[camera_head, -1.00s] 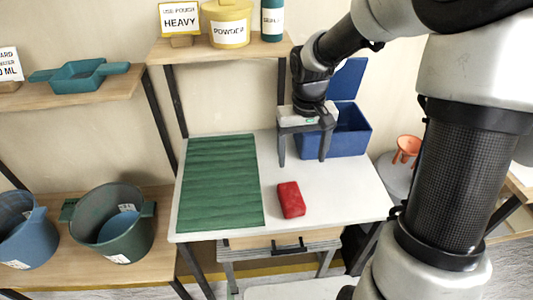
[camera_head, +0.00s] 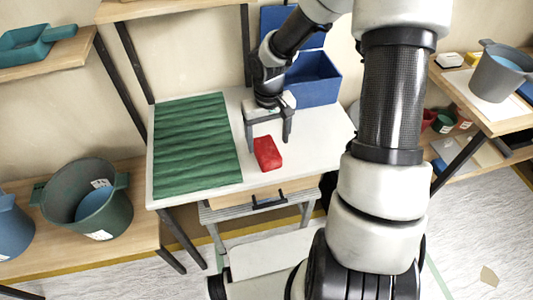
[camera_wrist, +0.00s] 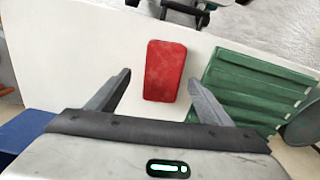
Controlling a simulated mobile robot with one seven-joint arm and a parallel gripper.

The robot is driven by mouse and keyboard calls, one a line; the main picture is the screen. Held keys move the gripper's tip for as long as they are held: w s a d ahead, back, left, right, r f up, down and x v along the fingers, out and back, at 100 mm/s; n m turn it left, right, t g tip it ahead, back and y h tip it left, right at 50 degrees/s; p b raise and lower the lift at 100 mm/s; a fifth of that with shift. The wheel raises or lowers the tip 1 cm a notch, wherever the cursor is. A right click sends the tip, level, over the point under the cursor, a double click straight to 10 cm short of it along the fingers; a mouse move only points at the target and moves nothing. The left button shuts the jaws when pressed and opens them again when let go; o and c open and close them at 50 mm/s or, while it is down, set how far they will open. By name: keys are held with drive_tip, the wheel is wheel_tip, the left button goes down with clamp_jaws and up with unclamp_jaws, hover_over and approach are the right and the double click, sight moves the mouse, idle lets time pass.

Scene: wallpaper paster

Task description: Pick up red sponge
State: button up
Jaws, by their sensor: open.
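The red sponge (camera_head: 267,153) lies flat on the white table (camera_head: 222,192), just right of the green ridged sheet. My gripper (camera_head: 268,146) is open and empty, with its fingers pointing down above the table, at the back side of the sponge. In the wrist view the sponge (camera_wrist: 165,71) lies ahead of and between the two open fingers (camera_wrist: 160,88). I cannot tell the exact height of the fingertips above the table.
The green ridged sheet (camera_head: 195,145) covers the table's left part. A blue open box (camera_head: 316,80) stands at the back right. A drawer (camera_head: 262,198) is under the front edge. A dark green bucket (camera_head: 95,205) stands on the left shelf. The table right of the sponge is clear.

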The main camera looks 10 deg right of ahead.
sight(267, 148)
drive_tip(key=f, duration=0.3)
drive_tip(key=f+b, duration=0.1)
drive_tip(key=shift+a+f, duration=0.3)
drive_tip(key=c, duration=1.1)
drive_tip(key=shift+r, duration=0.1)
wheel_tip(267, 148, up, 10)
drive_tip(key=shift+f+p, duration=0.1)
drive_tip(key=shift+p, duration=1.1)
